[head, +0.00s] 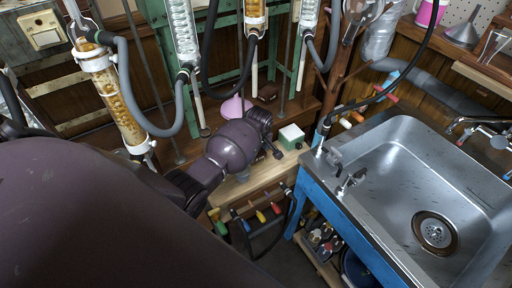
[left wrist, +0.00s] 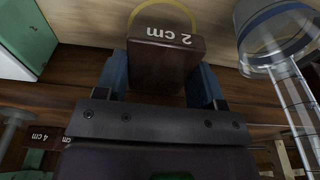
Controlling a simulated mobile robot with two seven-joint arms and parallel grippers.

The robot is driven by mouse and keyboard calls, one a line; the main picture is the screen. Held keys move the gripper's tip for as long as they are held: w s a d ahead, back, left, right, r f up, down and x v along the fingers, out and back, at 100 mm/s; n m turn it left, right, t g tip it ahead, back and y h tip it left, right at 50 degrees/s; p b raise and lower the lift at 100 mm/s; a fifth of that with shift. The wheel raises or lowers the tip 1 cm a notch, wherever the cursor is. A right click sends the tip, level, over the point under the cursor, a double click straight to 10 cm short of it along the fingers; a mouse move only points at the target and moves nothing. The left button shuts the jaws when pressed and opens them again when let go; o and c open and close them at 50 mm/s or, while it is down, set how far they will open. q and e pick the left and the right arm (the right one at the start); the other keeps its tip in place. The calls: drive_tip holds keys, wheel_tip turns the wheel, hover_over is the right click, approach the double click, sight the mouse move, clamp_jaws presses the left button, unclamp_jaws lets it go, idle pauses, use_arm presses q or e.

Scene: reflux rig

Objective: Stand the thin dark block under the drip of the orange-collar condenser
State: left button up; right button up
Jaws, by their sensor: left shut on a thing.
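In the left wrist view a dark brown block (left wrist: 158,62) with "2 cm" on its face, upside down in the picture, sits between the two blue fingers of my left gripper (left wrist: 163,85). My left gripper is shut on it. In the head view my left gripper (head: 268,132) is over the wooden bench, and the held block cannot be made out there. Glass condensers stand on the rig behind, one at the left (head: 182,30) and one at the right (head: 309,15). I cannot tell which has the orange collar. My right gripper is not in view.
A white-and-green box (head: 291,134) stands right of my left gripper. A pink funnel-shaped piece (head: 235,107) is behind it. A "4 cm" block (left wrist: 42,136) and a clear glass vessel (left wrist: 275,30) show in the left wrist view. A steel sink (head: 415,185) is at right.

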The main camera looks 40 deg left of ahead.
use_arm(q)
drive_tip(key=shift+f, duration=0.35)
wheel_tip(320, 180, down, 3)
drive_tip(key=shift+b, duration=0.7)
drive_tip(key=shift+r, duration=0.15)
drive_tip(key=o, duration=0.5)
drive_tip(key=shift+f, duration=0.2)
drive_tip(key=o, duration=0.5)
